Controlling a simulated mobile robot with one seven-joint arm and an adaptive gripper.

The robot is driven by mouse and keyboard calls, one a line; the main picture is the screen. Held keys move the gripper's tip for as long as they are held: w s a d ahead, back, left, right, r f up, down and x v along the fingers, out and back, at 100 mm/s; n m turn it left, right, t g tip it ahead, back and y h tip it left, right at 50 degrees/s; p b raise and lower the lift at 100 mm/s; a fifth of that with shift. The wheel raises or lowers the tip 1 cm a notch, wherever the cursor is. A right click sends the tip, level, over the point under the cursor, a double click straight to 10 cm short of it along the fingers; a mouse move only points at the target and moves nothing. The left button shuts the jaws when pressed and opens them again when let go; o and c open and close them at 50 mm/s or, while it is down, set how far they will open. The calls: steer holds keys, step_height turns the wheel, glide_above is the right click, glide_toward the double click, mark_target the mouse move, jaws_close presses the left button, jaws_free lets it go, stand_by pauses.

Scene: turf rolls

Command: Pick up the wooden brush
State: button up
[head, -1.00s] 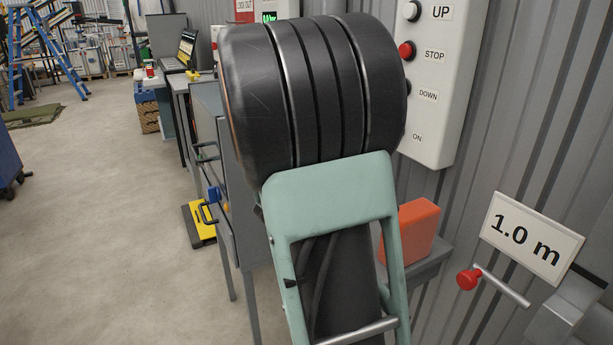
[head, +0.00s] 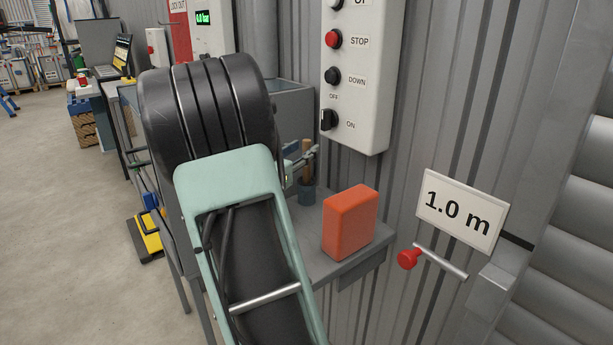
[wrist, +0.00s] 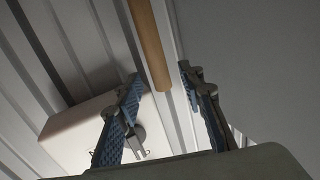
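The wooden brush shows as a brown, round handle (head: 306,158) standing upright in a small dark cup (head: 307,195) on the grey bench in the head view. I cannot make out its bristles. In the wrist view, the handle (wrist: 150,42) comes in from the top edge, and its rounded end lies between the two blue-padded fingers. My gripper (wrist: 160,76) is open, with a gap beside the handle on at least the right. In the head view my gripper (head: 302,160) is beside the handle, partly hidden behind my arm.
An orange-red box (head: 350,222) stands on the grey bench (head: 330,262), right of the cup. A control panel (head: 357,85) is on the corrugated wall behind. A red-knobbed lever (head: 409,258) and a "1.0 m" sign (head: 461,212) are at right.

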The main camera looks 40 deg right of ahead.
steer(key=shift+x, duration=1.35)
jaws_close()
steer(key=shift+a+r, duration=0.1)
